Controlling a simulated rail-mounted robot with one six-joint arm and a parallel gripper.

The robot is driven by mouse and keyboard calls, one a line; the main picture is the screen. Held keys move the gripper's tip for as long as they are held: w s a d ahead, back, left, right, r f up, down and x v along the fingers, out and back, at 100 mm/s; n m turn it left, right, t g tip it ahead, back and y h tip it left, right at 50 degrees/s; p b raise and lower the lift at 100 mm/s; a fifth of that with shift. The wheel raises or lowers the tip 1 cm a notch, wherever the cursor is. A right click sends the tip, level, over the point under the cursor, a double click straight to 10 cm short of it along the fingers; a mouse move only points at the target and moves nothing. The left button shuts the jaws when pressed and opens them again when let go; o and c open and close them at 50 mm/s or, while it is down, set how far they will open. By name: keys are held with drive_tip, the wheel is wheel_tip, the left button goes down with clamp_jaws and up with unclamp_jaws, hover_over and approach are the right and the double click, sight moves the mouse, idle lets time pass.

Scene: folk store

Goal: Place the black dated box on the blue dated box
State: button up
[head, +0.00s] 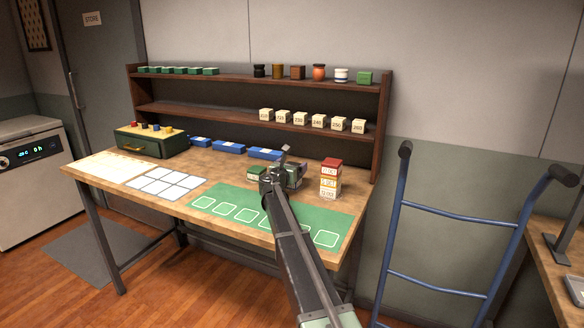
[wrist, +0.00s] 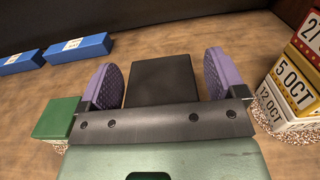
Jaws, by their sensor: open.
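A black box (wrist: 160,80) stands between the two purple finger pads of my gripper (wrist: 160,76) in the wrist view. The fingers are open, with a narrow gap on each side of the box, and no date shows on its visible face. In the head view my gripper (head: 284,174) is over the table's back right and largely hides the box. Blue boxes with white labels lie along the back of the table, left of my gripper (head: 264,154); two show in the wrist view (wrist: 80,48). Their label text is too small to read.
A stack of red, yellow (head: 329,182) and white dated boxes stands close right of my gripper. A green-topped box (wrist: 58,117) is close on its left. A green mat (head: 228,200) with outlined squares lies in front. The shelf unit (head: 255,82) rises behind.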

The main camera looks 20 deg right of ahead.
drive_tip(key=shift+r+p, duration=0.35)
drive_tip(key=v, duration=1.2)
drive_tip(key=shift+s+f, duration=0.1)
drive_tip(key=shift+f, duration=0.1)
